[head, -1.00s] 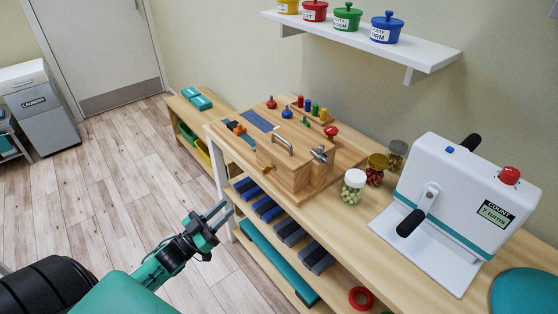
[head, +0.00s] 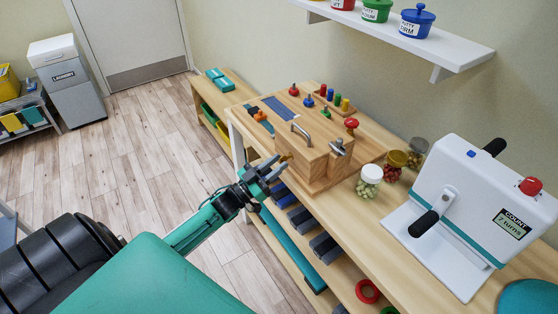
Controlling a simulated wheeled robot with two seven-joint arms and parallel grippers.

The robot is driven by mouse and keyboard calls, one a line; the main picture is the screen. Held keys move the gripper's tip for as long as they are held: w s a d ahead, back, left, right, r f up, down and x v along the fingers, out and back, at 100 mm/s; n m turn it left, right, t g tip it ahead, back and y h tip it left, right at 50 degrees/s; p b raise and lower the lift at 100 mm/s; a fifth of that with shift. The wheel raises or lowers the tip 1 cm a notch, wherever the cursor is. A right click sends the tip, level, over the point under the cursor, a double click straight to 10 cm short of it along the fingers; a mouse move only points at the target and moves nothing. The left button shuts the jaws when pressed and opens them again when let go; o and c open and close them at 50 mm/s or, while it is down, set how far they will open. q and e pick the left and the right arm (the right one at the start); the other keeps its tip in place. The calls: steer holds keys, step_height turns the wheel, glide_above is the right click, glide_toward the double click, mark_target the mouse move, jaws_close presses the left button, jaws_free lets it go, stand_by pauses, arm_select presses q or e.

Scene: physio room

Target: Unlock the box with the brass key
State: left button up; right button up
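The wooden box (head: 318,171) with a grey metal handle on top stands on the wooden bench. A small brass-coloured piece, which looks like the brass key (head: 285,157), shows at the box's left front face. It is too small to tell how far it sits in a lock. My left gripper (head: 279,171) is just in front of that face, close to the brass piece, with its fingers apart. I see nothing between them, and cannot tell whether a fingertip touches the piece. My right gripper is out of view.
A board with coloured knobs and pegs (head: 328,94) lies behind the box. Jars, including a white-lidded one (head: 369,181), and a white crank machine (head: 455,205) stand to the right. Grey and blue blocks (head: 322,244) lie on the shelf below. Floor (head: 130,150) is clear on the left.

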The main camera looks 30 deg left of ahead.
arm_select(q)
steer(key=shift+w+d+r, duration=0.25)
steer(key=shift+w, duration=0.3)
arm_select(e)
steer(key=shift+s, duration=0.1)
arm_select(q)
jaws_close()
